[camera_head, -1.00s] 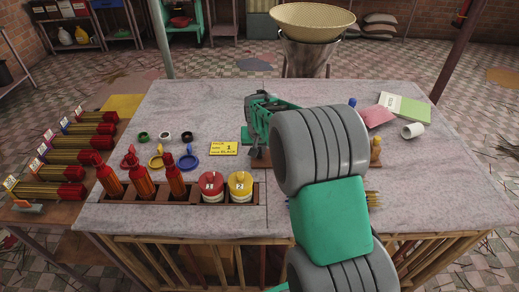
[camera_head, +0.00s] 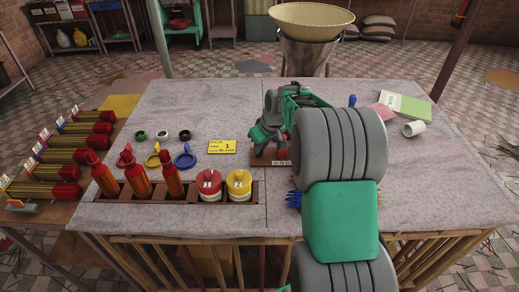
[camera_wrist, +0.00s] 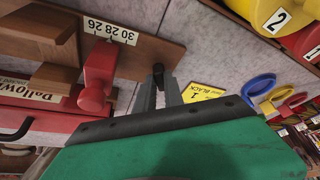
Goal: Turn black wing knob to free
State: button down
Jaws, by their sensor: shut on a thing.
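The black wing knob (camera_wrist: 158,72) sits at the edge of a wooden stand (camera_wrist: 143,52) in the wrist view. It is small and dark, and its wings are mostly hidden by the fingers. My gripper (camera_wrist: 160,84) has its two fingers at the knob, shut on it. A red block (camera_wrist: 100,72) beside the knob stands along a white scale (camera_wrist: 110,32) marked 30, 28, 26. In the head view my gripper (camera_head: 262,136) is low over the stand (camera_head: 272,162), and the arm hides most of the stand and the knob.
A yellow card (camera_head: 222,146) lies left of the stand. A wooden rack (camera_head: 147,197) with red-orange tubes and numbered red and yellow lidded jars is at the front left. Small coloured rings lie behind it. A white cup (camera_head: 413,129) and papers are at the right.

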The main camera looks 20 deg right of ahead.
jog(key=n, duration=0.2)
jog(key=n+y, duration=0.1)
jog(key=n+g, duration=0.1)
jog(key=n, duration=0.1)
jog(key=shift+w+d+n+y, duration=0.15)
jog(key=shift+d+n+y, duration=0.15)
jog(key=shift+y, duration=0.1)
jog(key=n+p, duration=0.1)
jog(key=n, duration=0.1)
jog(key=n+g+y+p, duration=0.1)
jog(key=n, duration=0.2)
jog(key=shift+w+d+g, duration=0.1)
jog(key=shift+w+g, duration=0.05)
jog(key=shift+g, duration=0.15)
jog(key=shift+n, duration=0.3)
jog(key=c, duration=1.4)
grip_release()
jog(key=shift+c, duration=0.2)
jog(key=p+v, duration=0.1)
jog(key=v, duration=0.6)
jog(key=shift+d+r+p, duration=0.25)
jog(key=shift+r+p, duration=0.1)
jog(key=shift+p, duration=0.05)
